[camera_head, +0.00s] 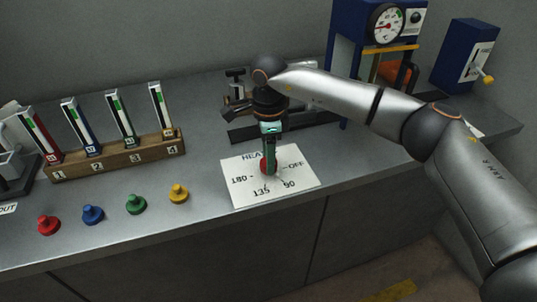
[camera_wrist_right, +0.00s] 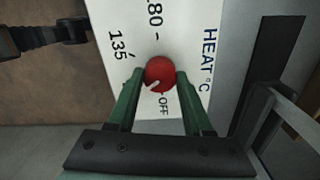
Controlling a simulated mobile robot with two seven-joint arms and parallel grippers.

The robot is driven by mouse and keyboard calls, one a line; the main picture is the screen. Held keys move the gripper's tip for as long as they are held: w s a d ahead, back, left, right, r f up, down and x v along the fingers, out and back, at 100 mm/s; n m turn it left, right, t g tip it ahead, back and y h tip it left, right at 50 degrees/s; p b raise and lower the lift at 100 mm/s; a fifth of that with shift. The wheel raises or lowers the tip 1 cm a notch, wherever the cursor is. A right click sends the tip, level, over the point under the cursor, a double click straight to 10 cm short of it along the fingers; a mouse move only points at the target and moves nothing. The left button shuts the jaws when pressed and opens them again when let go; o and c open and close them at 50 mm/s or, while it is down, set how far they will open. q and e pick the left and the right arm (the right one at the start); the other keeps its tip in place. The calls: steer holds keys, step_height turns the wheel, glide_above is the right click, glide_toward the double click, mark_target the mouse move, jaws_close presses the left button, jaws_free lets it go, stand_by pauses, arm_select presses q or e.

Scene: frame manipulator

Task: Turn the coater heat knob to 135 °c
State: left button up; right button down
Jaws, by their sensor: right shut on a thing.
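The red heat knob (camera_head: 268,167) stands on a white dial sheet (camera_head: 240,196) marked HEAT °C, with OFF, 90, 135 and 180 around it. In the right wrist view the red knob (camera_wrist_right: 159,72) sits between the two green fingers of my right gripper (camera_wrist_right: 158,80), which is shut on it. A short white mark on the knob points to the lower left there, on the OFF side and away from 135. The 90 label is hidden in that view. In the head view my right gripper (camera_head: 269,160) reaches straight down onto the knob. My left gripper is not in view.
Red (camera_head: 48,226), blue (camera_head: 93,215), green (camera_head: 136,204) and yellow (camera_head: 179,194) knobbed pieces stand left of the sheet. A wooden rack (camera_head: 115,157) holds upright strips behind them. A blue frame with a gauge (camera_head: 387,24) stands at the back right.

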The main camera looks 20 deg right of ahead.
steer(key=m, duration=0.3)
steer(key=shift+r+m, duration=0.1)
steer(key=shift+m, duration=0.3)
steer(key=m+p, duration=0.1)
steer(key=m, duration=0.2)
steer(key=shift+m, duration=0.3)
steer(key=m, duration=0.3)
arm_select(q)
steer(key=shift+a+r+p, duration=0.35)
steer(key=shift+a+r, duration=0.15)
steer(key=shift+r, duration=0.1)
arm_select(e)
steer(key=shift+m, duration=1.2)
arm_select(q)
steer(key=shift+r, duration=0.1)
arm_select(e)
steer(key=shift+c, duration=1.5)
jaws_free()
